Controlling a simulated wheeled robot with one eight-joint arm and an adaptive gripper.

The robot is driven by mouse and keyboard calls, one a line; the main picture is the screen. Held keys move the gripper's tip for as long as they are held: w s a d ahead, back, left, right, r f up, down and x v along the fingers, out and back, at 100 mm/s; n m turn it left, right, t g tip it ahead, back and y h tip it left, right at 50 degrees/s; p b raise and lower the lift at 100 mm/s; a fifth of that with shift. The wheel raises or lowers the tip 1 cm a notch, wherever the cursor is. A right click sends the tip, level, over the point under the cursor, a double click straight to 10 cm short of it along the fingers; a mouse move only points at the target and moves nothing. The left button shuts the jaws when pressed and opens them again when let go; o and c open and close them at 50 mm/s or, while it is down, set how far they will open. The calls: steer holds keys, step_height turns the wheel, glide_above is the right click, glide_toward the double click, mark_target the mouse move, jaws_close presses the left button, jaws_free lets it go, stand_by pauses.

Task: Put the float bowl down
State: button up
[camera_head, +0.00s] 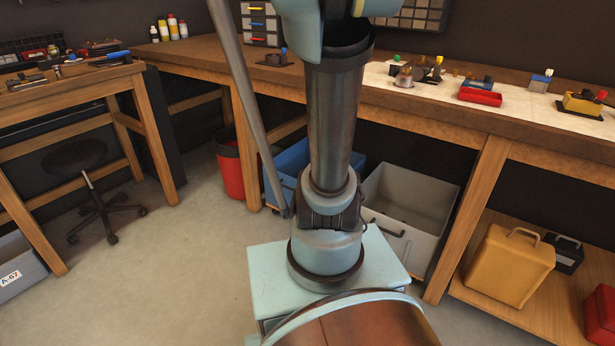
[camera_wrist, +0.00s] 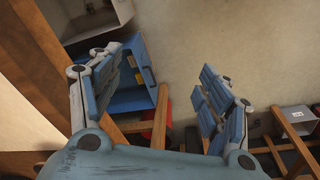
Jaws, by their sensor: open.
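My gripper (camera_wrist: 160,95) is open in the wrist view, its two blue-padded fingers wide apart. Nothing is held between them; floor and a blue bin show beyond. The gripper is out of the head view. I cannot pick out the float bowl for certain. A small round metallic part (camera_head: 404,78) on the pale mat (camera_head: 436,91) of the long bench may be it, but it is too small to tell. A pale surface (camera_wrist: 25,115) and a brown wooden edge (camera_wrist: 40,60) lie left of the gripper in the wrist view.
The long workbench (camera_head: 400,107) also carries a red tray (camera_head: 480,97), a yellow part (camera_head: 582,104) and other small parts. Below it are a blue bin (camera_head: 290,165), a grey bin (camera_head: 410,210) and a yellow case (camera_head: 510,265).

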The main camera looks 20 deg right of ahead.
steer(key=s+a+f+m, duration=0.1)
steer(key=s+a+f, duration=0.4)
steer(key=f, duration=0.4)
steer(key=s+a+f+m, duration=0.1)
steer(key=s+a+f, duration=0.5)
steer(key=s+f, duration=0.2)
steer(key=shift+s+f+t, duration=0.2)
steer(key=shift+f+t, duration=0.2)
steer(key=shift+f, duration=0.5)
